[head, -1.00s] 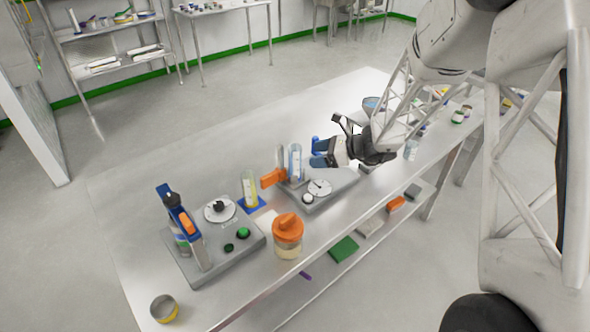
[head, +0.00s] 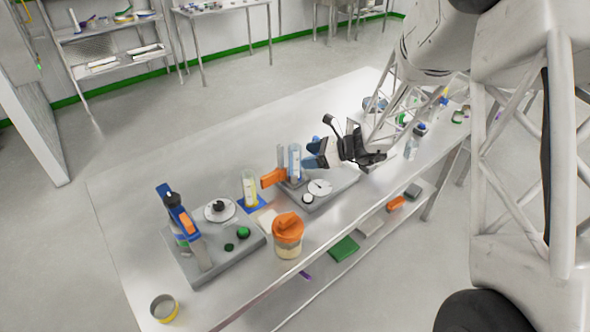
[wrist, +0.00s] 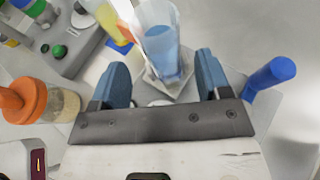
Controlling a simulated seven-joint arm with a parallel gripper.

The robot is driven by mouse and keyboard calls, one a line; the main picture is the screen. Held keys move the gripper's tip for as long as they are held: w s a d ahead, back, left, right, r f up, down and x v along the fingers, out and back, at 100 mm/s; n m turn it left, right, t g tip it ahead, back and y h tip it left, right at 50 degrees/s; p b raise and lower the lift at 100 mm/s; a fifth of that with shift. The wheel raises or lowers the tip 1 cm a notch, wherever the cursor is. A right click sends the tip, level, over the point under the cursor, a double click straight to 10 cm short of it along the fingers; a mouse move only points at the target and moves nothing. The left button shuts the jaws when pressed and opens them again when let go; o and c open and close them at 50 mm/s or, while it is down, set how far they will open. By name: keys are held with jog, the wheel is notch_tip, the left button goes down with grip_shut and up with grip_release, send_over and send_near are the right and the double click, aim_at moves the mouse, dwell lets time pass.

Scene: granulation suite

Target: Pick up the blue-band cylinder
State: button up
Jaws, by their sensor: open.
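The blue-band cylinder (head: 294,160) is a clear upright cylinder with blue on it, standing on a grey device on the table. In the wrist view the clear cylinder (wrist: 160,45) shows a blue section and stands in a square clear base. My gripper (head: 315,153) is just to its right in the head view, with blue finger pads. In the wrist view my gripper (wrist: 162,66) is open, and the cylinder appears between and beyond the two fingers. Nothing is held. I cannot tell whether the fingertips reach around it.
An orange block (head: 272,178) and a grey post sit beside the cylinder. A yellow-marked cylinder (head: 250,187), an orange-lidded jar (head: 288,235) and another grey device (head: 212,250) stand to the left. A blue rod (wrist: 270,75) stands right of the fingers.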

aim_at(295, 157)
jog(key=shift+a, duration=0.1)
jog(key=shift+x, duration=2.55)
jog(key=shift+w+r, duration=0.1)
grip_shut()
